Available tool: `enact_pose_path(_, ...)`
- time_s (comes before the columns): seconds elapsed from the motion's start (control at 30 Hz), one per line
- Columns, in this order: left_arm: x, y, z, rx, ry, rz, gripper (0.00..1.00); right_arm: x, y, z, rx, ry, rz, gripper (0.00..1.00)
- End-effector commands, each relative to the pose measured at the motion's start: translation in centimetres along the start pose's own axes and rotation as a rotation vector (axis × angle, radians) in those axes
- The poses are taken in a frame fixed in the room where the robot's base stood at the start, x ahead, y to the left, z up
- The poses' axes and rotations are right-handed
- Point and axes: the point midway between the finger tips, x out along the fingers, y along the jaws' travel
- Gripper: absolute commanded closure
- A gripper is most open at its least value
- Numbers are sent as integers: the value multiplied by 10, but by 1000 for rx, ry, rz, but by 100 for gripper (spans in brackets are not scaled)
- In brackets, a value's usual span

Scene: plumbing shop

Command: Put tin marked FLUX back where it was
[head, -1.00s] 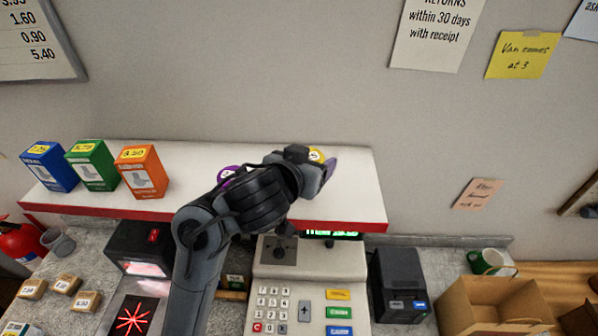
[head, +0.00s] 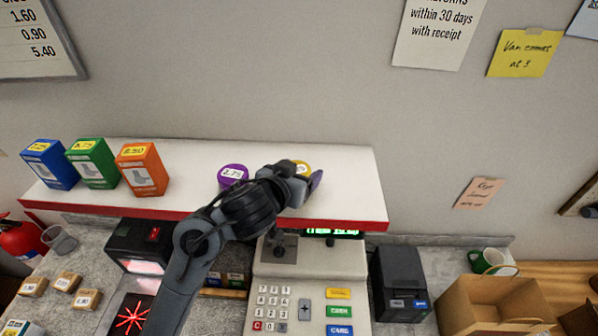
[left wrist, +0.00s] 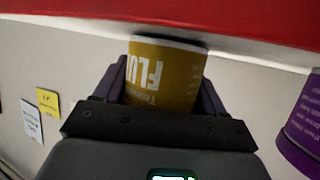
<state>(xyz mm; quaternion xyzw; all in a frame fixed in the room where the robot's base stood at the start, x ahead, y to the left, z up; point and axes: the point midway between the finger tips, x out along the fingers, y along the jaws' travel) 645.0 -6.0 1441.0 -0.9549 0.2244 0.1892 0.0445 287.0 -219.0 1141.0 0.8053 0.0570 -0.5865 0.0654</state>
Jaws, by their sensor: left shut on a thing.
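The yellow tin marked FLUX (head: 303,167) is over the right part of the white, red-edged shelf (head: 345,180). In the left wrist view the tin (left wrist: 166,78) stands between both fingers, its lettering upside down in that picture. My left gripper (head: 304,178) is shut on it. The arm hides most of the tin in the head view, and I cannot tell whether its base touches the shelf. A purple tin (head: 233,174) stands on the shelf to the left. It also shows at the right edge of the left wrist view (left wrist: 302,125). My right gripper is not in view.
Blue (head: 49,165), green (head: 92,163) and orange (head: 142,169) boxes stand at the shelf's left. The cash register (head: 305,262) and a black printer (head: 400,283) are below the shelf. The shelf is clear between the orange box and purple tin, and at its right end.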

Motion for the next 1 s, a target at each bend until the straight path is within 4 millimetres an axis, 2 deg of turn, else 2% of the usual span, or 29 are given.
enact_pose_path(0.17, 1, 0, 2, 0, 0, 0, 65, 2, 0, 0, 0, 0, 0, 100)
enact_pose_path(0.2, 1, 0, 3, 0, -1, 0, 28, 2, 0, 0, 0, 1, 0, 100)
enact_pose_path(0.37, 1, 0, 3, 0, -1, 0, 4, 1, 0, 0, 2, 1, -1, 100)
enact_pose_path(0.77, -2, 0, -1, -1, 0, 1, 4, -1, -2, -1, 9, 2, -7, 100)
enact_pose_path(0.87, -12, 2, -2, -4, 1, 4, 4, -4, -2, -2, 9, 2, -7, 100)
enact_pose_path(1.0, -35, 1, -3, -3, 2, 2, 4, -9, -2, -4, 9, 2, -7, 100)
